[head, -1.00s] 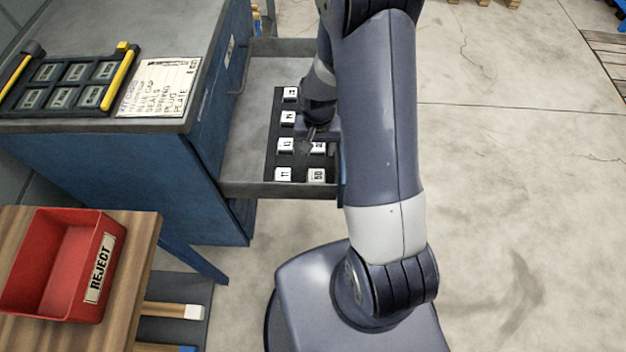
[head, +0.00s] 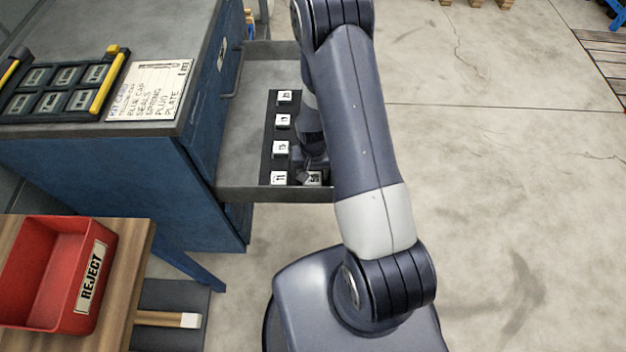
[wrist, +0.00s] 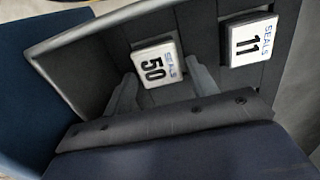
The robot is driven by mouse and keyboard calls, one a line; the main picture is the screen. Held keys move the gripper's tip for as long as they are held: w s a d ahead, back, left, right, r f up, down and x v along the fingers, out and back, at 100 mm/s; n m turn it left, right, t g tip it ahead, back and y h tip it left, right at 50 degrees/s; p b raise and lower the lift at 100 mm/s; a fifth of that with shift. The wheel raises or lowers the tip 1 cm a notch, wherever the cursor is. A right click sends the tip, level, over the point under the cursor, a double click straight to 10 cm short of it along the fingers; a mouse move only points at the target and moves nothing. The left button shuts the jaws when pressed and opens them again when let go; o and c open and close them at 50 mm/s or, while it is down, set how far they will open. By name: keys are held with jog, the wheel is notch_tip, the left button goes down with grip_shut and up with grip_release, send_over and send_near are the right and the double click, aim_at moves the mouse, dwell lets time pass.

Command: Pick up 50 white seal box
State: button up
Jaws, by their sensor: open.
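The white seal box marked 50 (wrist: 157,62) sits in a dark tray in the open drawer. In the wrist view it lies between the fingertips of my open gripper (wrist: 162,85), with one finger on each side; I cannot tell whether they touch it. In the head view the 50 box (head: 314,178) is partly hidden by my gripper (head: 312,168), which is low over the drawer's front right corner. A white box marked 11 (wrist: 248,40) is beside it, and also shows in the head view (head: 279,178).
Several more white boxes, such as one at the tray's far end (head: 284,97), line the tray's left column. The drawer's front wall (head: 260,194) is close to my gripper. A red reject bin (head: 92,280) stands at lower left. The drawer's left part is empty.

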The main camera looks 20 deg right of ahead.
jog(key=shift+f, duration=0.4)
jog(key=c, duration=0.7)
jog(key=shift+r, duration=0.15)
jog(key=shift+c, duration=0.2)
